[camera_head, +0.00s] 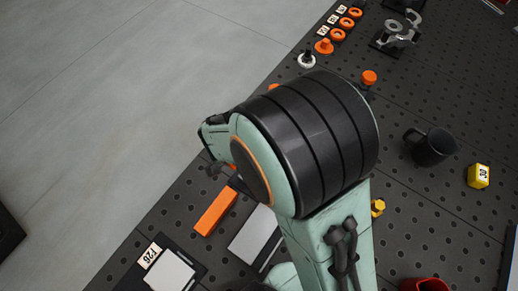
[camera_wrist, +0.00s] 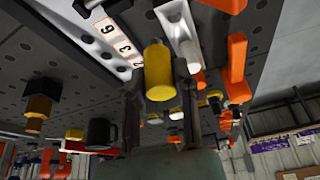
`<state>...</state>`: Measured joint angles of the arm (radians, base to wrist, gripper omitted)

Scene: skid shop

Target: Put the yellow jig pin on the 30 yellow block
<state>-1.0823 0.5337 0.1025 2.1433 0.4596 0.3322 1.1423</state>
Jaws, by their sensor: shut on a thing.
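The yellow 30 block (camera_head: 479,176) stands on the dark perforated table at the right of the head view, its white label marked 30. In the wrist view, my gripper (camera_wrist: 158,78) is shut on a yellow cylinder (camera_wrist: 159,66), which I take for the yellow jig pin. The pin lies between both fingers. In the head view my arm hides the gripper and the pin. In the wrist view a small yellow thing (camera_wrist: 75,134) beside the mug may be the block; I cannot tell.
A black mug (camera_head: 432,147) stands left of the block. A small yellow hexagonal piece (camera_head: 377,207) is beside my arm. An orange bar (camera_head: 215,211) lies near the table's left edge. A red container (camera_head: 425,285) is at the bottom. The table around the block looks clear.

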